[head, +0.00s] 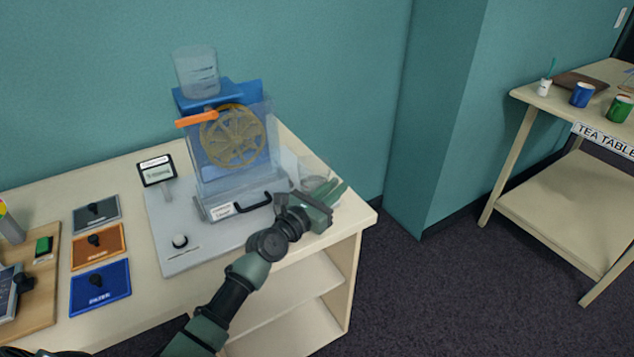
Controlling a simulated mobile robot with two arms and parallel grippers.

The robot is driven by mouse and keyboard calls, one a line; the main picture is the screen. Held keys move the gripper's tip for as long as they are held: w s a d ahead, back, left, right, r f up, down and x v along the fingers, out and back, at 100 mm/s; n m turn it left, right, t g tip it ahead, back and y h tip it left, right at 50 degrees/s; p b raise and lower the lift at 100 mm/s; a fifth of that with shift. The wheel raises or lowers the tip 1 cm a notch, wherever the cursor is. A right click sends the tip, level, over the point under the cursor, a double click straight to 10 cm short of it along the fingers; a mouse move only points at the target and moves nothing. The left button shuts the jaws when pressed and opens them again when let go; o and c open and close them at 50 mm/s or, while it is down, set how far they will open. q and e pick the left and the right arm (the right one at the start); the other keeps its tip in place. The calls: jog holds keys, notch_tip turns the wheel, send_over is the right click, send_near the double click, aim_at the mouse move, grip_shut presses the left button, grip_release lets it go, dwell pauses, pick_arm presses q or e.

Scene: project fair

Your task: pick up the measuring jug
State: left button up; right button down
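A clear vessel (196,72) with measuring marks stands on top of the blue machine. A second clear, jug-like vessel (313,168) stands at the right end of the table, beside the machine; its lower part is hidden behind my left gripper. I cannot tell for sure which of the two is the measuring jug. My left gripper (334,191) is in front of the second vessel, close to it. Its green fingers look apart with nothing clearly between them; whether they touch the vessel is unclear. My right gripper is not in view.
The blue machine (212,158) with a brass wheel and orange lever stands on a grey base plate (183,255). The table's right edge is near my gripper. A tea table (543,97) stands far right.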

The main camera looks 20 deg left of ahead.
pick_arm(q)
jog(key=x, duration=0.3)
jog(key=shift+w, duration=0.25)
jog(key=shift+s, duration=0.1)
grip_shut()
jog(key=shift+d, duration=0.1)
dwell(1.0)
